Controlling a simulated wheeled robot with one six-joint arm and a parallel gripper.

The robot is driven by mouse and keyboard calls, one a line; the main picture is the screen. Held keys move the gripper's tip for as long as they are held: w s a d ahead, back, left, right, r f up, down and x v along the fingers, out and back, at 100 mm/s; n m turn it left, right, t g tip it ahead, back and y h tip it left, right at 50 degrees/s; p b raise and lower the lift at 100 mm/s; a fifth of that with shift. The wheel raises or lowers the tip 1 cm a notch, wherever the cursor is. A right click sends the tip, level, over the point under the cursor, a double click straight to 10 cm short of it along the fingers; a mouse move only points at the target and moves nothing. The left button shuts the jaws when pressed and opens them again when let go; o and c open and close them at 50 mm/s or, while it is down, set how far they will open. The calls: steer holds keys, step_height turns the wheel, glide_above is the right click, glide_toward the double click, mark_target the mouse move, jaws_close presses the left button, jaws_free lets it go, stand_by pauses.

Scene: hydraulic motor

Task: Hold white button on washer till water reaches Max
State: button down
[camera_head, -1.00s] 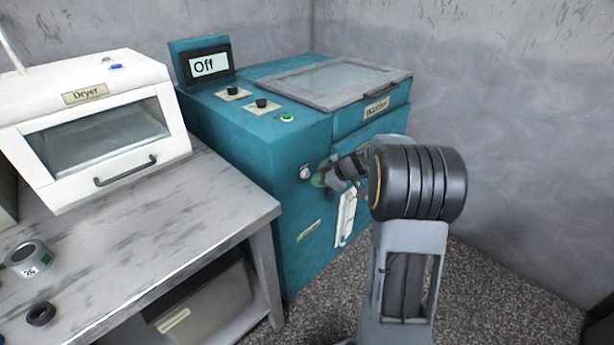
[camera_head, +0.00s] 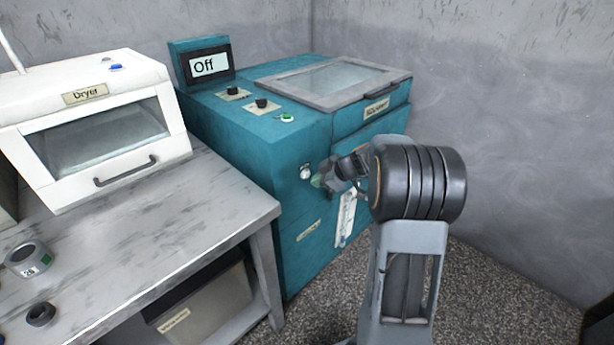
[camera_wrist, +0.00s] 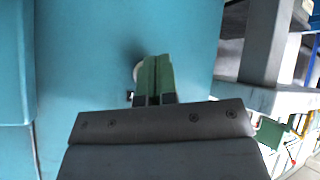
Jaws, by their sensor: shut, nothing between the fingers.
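The teal washer (camera_head: 290,160) stands against the back corner, and its display (camera_head: 208,64) reads "Off". The round white button (camera_head: 305,172) is on its front face. My gripper (camera_head: 317,181) is shut and empty, with its green fingertips just right of the button in the head view. In the wrist view, the closed fingertips (camera_wrist: 156,60) partly cover the button (camera_wrist: 137,72); I cannot tell whether they touch it. A white upright gauge strip (camera_head: 346,218) with some blue low on it is on the front face, partly behind my arm. Its Max mark is not readable.
A grey table (camera_head: 150,225) stands left of the washer, carrying a white dryer (camera_head: 60,175), a grey ring part (camera_head: 28,260) and a small dark ring (camera_head: 40,314). A bin (camera_head: 205,305) sits beneath it. Speckled floor is open around my arm.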

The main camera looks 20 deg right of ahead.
steer(key=shift+w+a+f+b, duration=0.1)
steer(key=shift+w+b, duration=0.1)
steer(key=shift+b, duration=0.2)
stand_by(0.5)
steer(key=shift+w+a, duration=0.1)
steer(key=shift+w, duration=0.15)
steer(key=shift+w+a+b, duration=0.15)
steer(key=shift+w+b, duration=0.2)
steer(key=shift+b, duration=0.2)
stand_by(6.3)
